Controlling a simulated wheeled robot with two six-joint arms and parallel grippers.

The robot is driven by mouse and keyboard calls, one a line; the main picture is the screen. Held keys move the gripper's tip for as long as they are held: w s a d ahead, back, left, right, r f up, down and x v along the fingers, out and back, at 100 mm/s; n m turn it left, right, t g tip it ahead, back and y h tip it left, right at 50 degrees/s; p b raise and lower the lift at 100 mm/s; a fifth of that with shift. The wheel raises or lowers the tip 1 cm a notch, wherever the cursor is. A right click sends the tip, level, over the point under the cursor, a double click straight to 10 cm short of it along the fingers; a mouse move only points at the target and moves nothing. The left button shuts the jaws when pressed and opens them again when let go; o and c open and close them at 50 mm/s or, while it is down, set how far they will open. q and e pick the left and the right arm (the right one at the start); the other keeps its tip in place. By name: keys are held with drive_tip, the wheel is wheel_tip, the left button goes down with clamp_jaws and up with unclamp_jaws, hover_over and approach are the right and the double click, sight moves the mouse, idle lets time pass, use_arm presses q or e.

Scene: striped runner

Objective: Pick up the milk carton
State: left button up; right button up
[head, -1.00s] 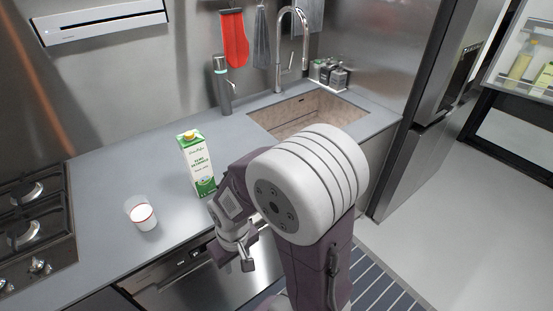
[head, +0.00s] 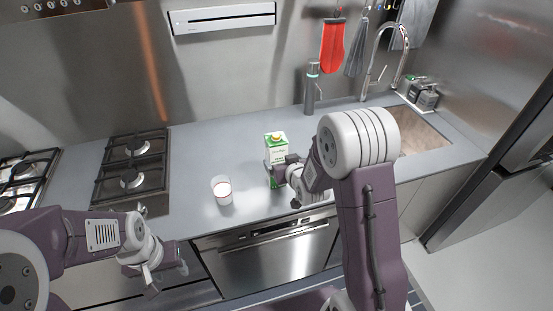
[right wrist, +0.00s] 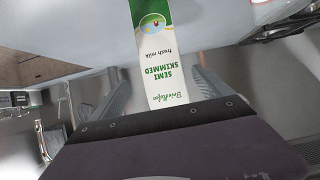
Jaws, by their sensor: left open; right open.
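My left gripper (head: 172,268) is open and empty at the lower left, in front of the counter and away from the carton.
A glass (head: 222,190) with white contents stands on the counter left of the carton. A gas hob (head: 133,172) is further left. A dark bottle (head: 312,92) and the sink (head: 420,135) are behind and right. Counter (head: 215,145) behind the glass is bare.

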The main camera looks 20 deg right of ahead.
sight(280, 158)
drive_tip(key=x, duration=0.2)
drive_tip(key=shift+w+f, duration=0.15)
drive_tip(key=shift+w, duration=0.05)
drive_tip(key=shift+w+p, duration=0.25)
drive_tip(key=shift+p, duration=0.15)
drive_tip(key=x, duration=0.1)
drive_tip(key=p+x, duration=0.1)
drive_tip(key=x, duration=0.1)
drive_tip(key=shift+w+a+f, duration=0.25)
drive_tip(key=shift+w+a, duration=0.05)
drive_tip(key=shift+w, duration=0.05)
drive_tip(key=shift+w+f, duration=0.3)
drive_tip(key=shift+w, duration=0.1)
drive_tip(key=shift+s+r, duration=0.1)
drive_tip(key=shift+s, duration=0.1)
drive_tip(key=c, duration=1.9)
drive_tip(key=shift+w, duration=0.1)
clamp_jaws()
